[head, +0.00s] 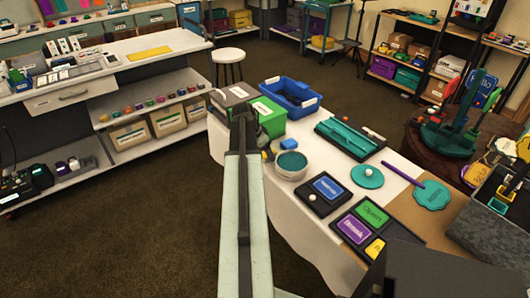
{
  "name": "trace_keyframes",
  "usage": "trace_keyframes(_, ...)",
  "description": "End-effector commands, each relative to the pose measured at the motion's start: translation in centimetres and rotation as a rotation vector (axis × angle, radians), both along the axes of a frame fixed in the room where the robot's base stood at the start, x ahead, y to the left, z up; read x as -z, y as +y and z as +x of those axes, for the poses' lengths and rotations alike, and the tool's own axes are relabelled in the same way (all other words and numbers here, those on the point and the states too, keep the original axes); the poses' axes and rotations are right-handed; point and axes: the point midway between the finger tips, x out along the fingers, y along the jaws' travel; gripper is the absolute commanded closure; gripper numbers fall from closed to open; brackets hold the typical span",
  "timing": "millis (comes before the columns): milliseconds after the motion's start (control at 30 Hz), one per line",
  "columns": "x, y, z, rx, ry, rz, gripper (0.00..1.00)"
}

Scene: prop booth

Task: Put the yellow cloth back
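A flat yellow piece that looks like the yellow cloth (150,53) lies on the white counter (190,38) at the left. It lies near the counter's right part, to the right of some small devices and cards. My arm reaches forward from the bottom middle, and its dark end with my gripper (243,116) is over the left edge of the white-covered table. My gripper is well to the right of the yellow piece and nearer to me. Its fingers cannot be made out, so I cannot tell whether it is open or shut, or holds anything.
The white-covered table (317,222) holds a green bin (271,122), a blue crate (291,95), a round teal-topped tin (291,165) and framed signs (363,229). A white stool (229,55) stands behind. Shelves below the counter hold boxes. Carpet (165,215) is clear between counter and table.

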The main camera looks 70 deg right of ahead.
Motion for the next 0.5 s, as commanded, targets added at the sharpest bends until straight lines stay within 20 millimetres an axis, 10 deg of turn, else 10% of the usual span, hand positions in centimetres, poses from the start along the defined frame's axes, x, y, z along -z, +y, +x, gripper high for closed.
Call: trace_keyframes(500, -10.5, 3.4, 2.1, -0.001, 0.001, 0.001, 0.34)
